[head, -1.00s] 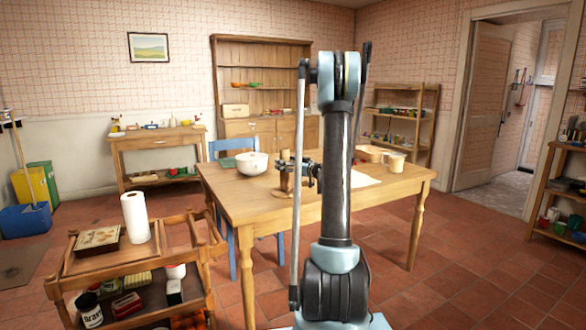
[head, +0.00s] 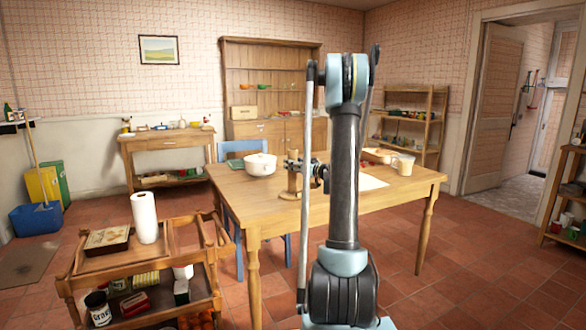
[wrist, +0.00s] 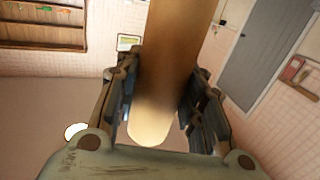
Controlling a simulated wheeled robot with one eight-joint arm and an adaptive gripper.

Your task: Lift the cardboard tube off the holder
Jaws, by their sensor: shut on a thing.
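The brown cardboard tube (head: 293,181) stands upright on the table, at the spot of the holder, right of a white pot. At this size I cannot separate tube from holder clearly or tell whether there is a gap between them. My gripper (head: 317,173) reaches it from the right, partly hidden behind my arm. In the wrist view the tan tube (wrist: 165,75) runs between the two dark finger pads, and my gripper (wrist: 160,105) is shut on it. The tube's rounded lower end shows near the palm; the holder is not clear there.
The wooden table (head: 240,200) also carries the white pot (head: 261,165), a beige mug (head: 404,165) and a pale sheet (head: 372,182). A blue chair (head: 229,150) stands behind it. A wooden cart (head: 88,265) with a paper roll (head: 145,218) is at front left.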

